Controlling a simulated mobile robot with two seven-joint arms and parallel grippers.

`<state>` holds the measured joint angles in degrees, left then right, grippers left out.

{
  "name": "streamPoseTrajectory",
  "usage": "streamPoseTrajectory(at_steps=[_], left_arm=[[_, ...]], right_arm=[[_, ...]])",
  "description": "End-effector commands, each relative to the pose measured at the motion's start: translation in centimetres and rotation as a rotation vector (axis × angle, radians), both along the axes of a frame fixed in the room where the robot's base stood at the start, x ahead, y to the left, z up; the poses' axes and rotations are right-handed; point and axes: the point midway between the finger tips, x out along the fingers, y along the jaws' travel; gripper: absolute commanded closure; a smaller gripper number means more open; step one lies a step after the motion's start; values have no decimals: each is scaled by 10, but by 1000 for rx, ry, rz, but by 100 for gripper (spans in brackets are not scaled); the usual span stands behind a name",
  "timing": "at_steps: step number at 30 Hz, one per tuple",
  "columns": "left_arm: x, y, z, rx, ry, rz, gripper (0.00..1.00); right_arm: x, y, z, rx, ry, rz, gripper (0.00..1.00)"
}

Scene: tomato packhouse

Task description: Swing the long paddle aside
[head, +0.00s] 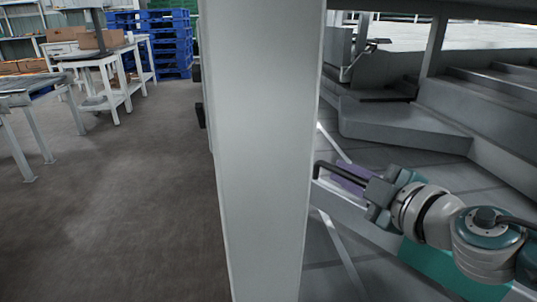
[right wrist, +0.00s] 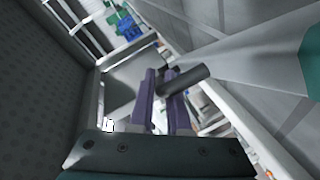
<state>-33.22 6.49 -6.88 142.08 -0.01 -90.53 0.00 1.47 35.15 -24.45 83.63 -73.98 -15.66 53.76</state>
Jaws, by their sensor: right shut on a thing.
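A tall pale upright panel (head: 266,150), which looks like the long paddle, fills the middle of the head view from top to bottom. A dark bent bar (head: 327,166) stands out from its right side like a handle. My right gripper (head: 345,175) is shut on this bar with its purple fingers. My left gripper is not in view.
Grey metal machinery with stepped ledges (head: 400,125) stands to the right, close around my right arm. White tables (head: 118,75) and stacked blue pallets (head: 165,40) stand at the back left. The brown floor (head: 130,200) left of the panel is clear.

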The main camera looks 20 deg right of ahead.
Motion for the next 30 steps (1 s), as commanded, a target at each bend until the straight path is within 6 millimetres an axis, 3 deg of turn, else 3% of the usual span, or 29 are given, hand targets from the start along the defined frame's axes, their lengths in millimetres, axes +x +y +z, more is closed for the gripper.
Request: streamPoseTrajectory(at_steps=[20,26,30], left_arm=[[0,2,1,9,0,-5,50],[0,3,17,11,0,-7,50],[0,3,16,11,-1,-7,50]], right_arm=[[0,2,0,2,0,-6,100],[-6,24,4,13,-5,-99,100],[-10,47,0,13,-5,-202,100]])
